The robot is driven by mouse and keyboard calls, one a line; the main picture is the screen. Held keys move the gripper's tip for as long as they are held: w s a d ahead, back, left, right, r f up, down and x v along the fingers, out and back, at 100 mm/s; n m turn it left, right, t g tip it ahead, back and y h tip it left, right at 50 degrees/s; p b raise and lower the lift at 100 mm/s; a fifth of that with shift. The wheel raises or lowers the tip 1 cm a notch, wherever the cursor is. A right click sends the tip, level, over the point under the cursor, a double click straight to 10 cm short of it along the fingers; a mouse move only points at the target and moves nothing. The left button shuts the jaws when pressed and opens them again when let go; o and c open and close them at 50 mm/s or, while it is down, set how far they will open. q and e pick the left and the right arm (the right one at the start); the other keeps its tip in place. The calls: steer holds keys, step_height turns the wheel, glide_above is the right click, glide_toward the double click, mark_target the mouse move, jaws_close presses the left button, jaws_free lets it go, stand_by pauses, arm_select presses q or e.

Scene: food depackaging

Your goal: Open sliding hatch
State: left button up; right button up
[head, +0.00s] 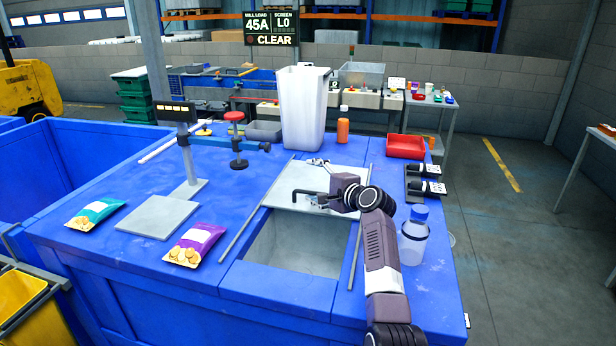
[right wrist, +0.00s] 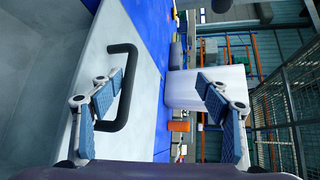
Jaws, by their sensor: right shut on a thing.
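The sliding hatch (head: 330,180) is a pale grey panel in the blue table top, with a black bar handle (head: 305,193). The panel lies toward the back, and a rectangular opening (head: 300,243) shows in front of it. My right gripper (head: 327,199) is at the handle, shut on it. In the right wrist view the handle (right wrist: 120,90) lies by the left finger, whose tip is inside the handle's loop; the fingers (right wrist: 160,82) stand well apart. My left gripper is not in view.
Two thin rails (head: 257,213) flank the hatch. A clear bottle (head: 412,240) stands right of my right arm. A tall white bin (head: 303,105), an orange bottle (head: 343,128) and a red tray (head: 405,146) stand behind. Two snack bags (head: 194,245) lie left.

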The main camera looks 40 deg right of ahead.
steer(key=shift+t+h, duration=0.3)
steer(key=s+r, duration=0.1)
steer(key=d+r+p, duration=0.1)
steer(key=s+r, duration=0.1)
steer(key=r, duration=0.1)
steer(key=shift+s+d+p, duration=0.15)
steer(key=shift+s+p, duration=0.15)
steer(key=shift+c, duration=0.5)
steer(key=s, duration=0.2)
steer(key=s+r+p, duration=0.1)
steer(key=shift+s+a, duration=0.3)
steer(key=shift+s, duration=0.05)
steer(key=c, duration=0.6)
steer(key=shift+o, duration=0.2)
steer(key=shift+w+a+f, duration=0.25)
steer(key=shift+f, duration=0.3)
